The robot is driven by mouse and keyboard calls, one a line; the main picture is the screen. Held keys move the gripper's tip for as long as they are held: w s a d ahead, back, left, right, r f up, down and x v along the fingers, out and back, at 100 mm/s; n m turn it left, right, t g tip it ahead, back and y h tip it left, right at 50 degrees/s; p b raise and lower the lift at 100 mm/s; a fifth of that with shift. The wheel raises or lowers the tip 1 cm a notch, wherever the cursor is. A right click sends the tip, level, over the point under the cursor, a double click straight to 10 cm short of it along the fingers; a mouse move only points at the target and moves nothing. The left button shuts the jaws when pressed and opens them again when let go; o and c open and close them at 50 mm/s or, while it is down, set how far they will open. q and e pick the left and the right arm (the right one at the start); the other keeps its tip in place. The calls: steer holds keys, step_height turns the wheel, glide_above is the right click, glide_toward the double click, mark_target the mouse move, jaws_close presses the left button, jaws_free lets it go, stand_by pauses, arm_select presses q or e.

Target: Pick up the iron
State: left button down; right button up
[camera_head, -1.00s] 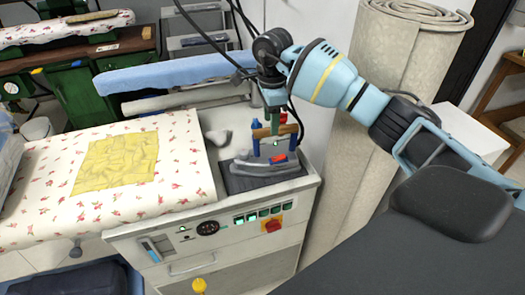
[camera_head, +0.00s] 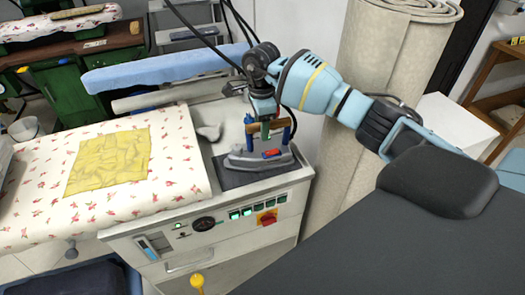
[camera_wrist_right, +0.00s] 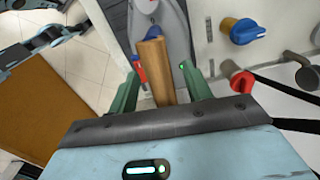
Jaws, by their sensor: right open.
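The iron (camera_head: 258,161) is grey with a wooden handle, blue posts and a red part. It sits on a dark pad (camera_head: 236,178) at the right end of the ironing station. My right gripper (camera_head: 266,127) is right above it, pointing down, close to the handle. In the right wrist view the open green fingers of the gripper (camera_wrist_right: 158,72) stand on both sides of the brown handle (camera_wrist_right: 155,68), with a gap visible. Whether the fingers touch the handle cannot be told. My left gripper is in neither view.
A floral ironing board (camera_head: 180,165) with a yellow cloth (camera_head: 110,160) lies to the left. A blue padded board (camera_head: 150,70) is behind. Black cables hang near the gripper. A rolled carpet (camera_head: 385,70) stands at the right. A control panel (camera_head: 205,223) faces the front.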

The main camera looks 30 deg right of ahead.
mark_target(258, 142)
steer(key=shift+f, duration=1.4)
jaws_close()
steer(key=shift+w+r, duration=0.15)
steer(key=shift+r, duration=0.2)
